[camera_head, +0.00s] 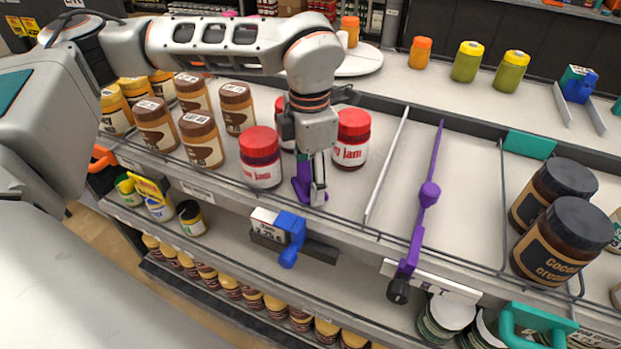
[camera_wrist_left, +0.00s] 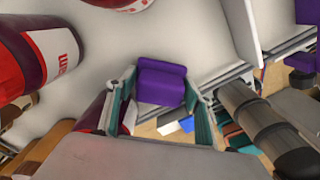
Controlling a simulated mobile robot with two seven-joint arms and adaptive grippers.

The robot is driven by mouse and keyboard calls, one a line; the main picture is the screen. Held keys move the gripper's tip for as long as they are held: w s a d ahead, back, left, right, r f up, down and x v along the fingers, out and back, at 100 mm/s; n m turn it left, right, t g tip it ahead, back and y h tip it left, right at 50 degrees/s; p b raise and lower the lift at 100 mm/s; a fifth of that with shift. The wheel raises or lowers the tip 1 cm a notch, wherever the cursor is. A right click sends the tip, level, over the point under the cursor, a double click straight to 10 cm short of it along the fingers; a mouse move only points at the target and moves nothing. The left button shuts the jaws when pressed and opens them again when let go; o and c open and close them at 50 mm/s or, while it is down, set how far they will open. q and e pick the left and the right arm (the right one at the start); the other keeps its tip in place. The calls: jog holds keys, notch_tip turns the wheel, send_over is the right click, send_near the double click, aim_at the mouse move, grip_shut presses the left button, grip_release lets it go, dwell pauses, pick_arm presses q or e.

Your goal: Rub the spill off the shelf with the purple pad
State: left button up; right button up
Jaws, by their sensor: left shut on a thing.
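My left gripper (camera_head: 312,192) points down at the front of the shelf (camera_head: 408,165), between red-lidded jam jars. It is shut on the purple pad (camera_head: 302,178), which is low, close to the shelf surface; I cannot tell whether it touches. In the left wrist view, the purple pad (camera_wrist_left: 160,84) sits between the two fingers of the left gripper (camera_wrist_left: 160,100), above the pale shelf (camera_wrist_left: 185,30). I cannot make out a spill; the arm and gripper hide part of the shelf there. My right gripper is not in view.
One jam jar (camera_head: 260,158) stands just left of the gripper, another (camera_head: 352,138) just right. A white divider (camera_head: 387,165) and a purple divider (camera_head: 425,205) stand farther right. A blue clip (camera_head: 290,235) hangs on the front edge. Brown-lidded jars (camera_head: 203,140) crowd the left.

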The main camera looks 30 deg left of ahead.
pick_arm(q)
notch_tip(320, 180, up, 5)
jog(key=p, duration=0.2)
jog(key=shift+d+p, duration=0.1)
jog(key=shift+p, duration=0.3)
jog(key=shift+r, duration=0.15)
jog(key=shift+r+p, duration=0.9)
jog(key=shift+r, duration=0.65)
